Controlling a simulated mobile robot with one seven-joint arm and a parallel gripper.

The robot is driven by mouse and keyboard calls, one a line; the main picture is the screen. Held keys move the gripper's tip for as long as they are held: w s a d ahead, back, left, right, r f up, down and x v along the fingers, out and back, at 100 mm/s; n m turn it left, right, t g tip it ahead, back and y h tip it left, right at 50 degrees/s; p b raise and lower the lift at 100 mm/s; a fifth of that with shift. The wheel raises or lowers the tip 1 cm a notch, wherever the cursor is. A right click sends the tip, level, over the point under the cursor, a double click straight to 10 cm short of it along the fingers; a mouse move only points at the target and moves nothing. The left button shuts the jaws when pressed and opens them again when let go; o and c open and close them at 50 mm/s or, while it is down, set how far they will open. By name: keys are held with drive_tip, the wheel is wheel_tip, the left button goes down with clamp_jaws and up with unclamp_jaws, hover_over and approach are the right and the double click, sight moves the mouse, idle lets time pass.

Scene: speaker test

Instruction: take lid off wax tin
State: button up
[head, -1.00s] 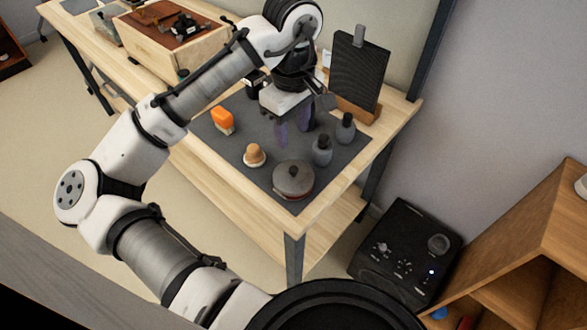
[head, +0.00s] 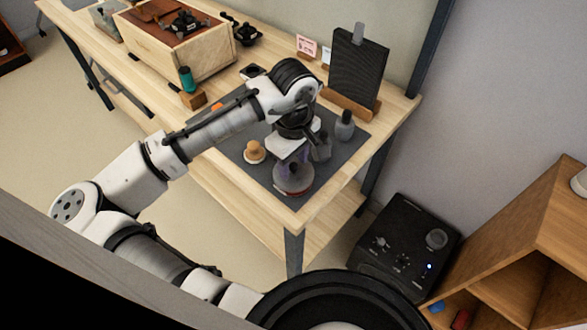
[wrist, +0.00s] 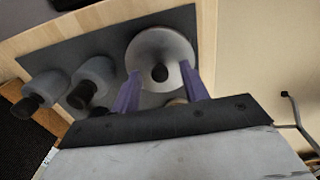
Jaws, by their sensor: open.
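The wax tin (head: 294,188) is a round, low tin with a red-brown lower side, near the front corner of the dark mat. Its grey lid (wrist: 148,44) is on it, with a dark knob (wrist: 160,72) in the middle. My gripper (head: 291,170) is directly over the tin in the head view and hides part of the lid. In the wrist view my gripper (wrist: 161,73) is open, with one purple finger on each side of the knob. I cannot tell whether the fingers touch the lid.
A grey bottle (head: 345,126) stands behind my gripper; two bottles (wrist: 90,84) show at left in the wrist view. A wooden-knobbed object (head: 254,152) is left of the tin. The dark mat (head: 240,165) ends near the table edge. A black board (head: 357,72) stands behind.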

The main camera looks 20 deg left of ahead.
drive_tip(key=shift+c, duration=0.5)
clamp_jaws()
drive_tip(key=shift+r, duration=0.1)
wheel_tip(320, 180, up, 20)
drive_tip(key=shift+b, duration=0.45)
